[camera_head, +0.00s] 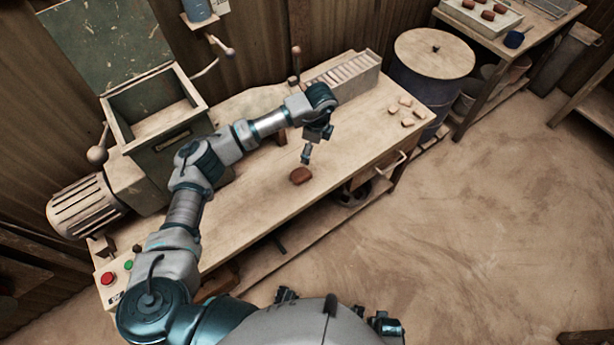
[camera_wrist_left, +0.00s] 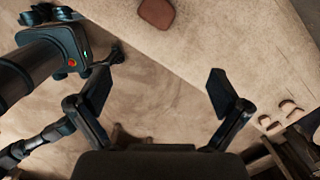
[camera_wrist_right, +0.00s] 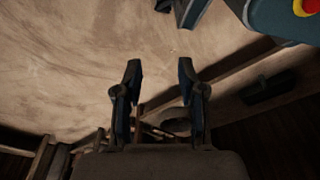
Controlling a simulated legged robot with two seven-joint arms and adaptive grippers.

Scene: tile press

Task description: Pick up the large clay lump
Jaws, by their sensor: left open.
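The large clay lump (camera_head: 301,175) is a reddish-brown rounded block lying on the bench near its front edge. It also shows at the top of the left wrist view (camera_wrist_left: 157,13). My left gripper (camera_head: 306,155) hangs over the bench just above and behind the lump in the head view. In the left wrist view its fingers (camera_wrist_left: 158,85) are spread wide with nothing between them, and the lump lies beyond the fingertips. My right gripper (camera_wrist_right: 160,80) has its fingers apart and empty, over the floor away from the bench top.
The wooden bench (camera_head: 250,210) has a green press (camera_head: 165,135) with a motor at left and a slatted rack (camera_head: 345,75) at the back. Several pale pieces (camera_head: 407,111) lie at its right end. A lidded drum (camera_head: 433,60) stands beyond. The bench around the lump is clear.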

